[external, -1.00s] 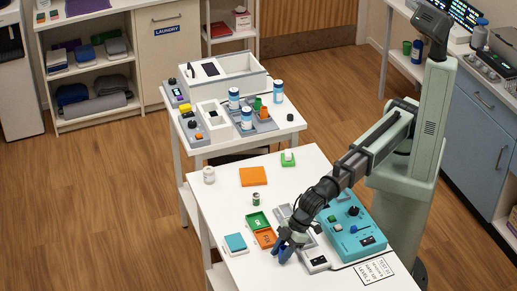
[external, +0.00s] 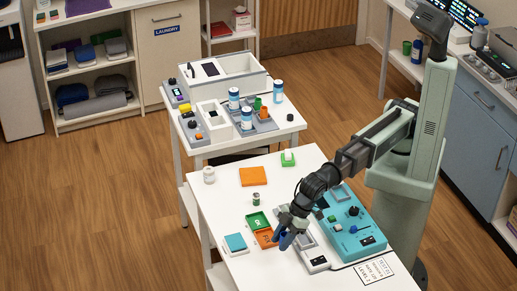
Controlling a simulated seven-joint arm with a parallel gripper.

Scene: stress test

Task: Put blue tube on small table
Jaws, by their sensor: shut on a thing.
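My gripper (external: 284,240) is low over the front white table (external: 222,200), beside the teal device. Dark blue shows at its fingertips. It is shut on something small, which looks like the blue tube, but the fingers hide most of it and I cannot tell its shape. The smaller white table (external: 181,134) stands behind the front one. It bears blue-and-white bottles (external: 278,91), a grey tray (external: 262,126) and white-grey devices.
A teal device (external: 358,237) lies right of my gripper. Green (external: 257,221) and orange (external: 266,238) trays lie left of it. An orange mat (external: 253,176), a white bottle (external: 209,175) and a green-based item (external: 288,158) stand farther back. Bare tabletop shows between them.

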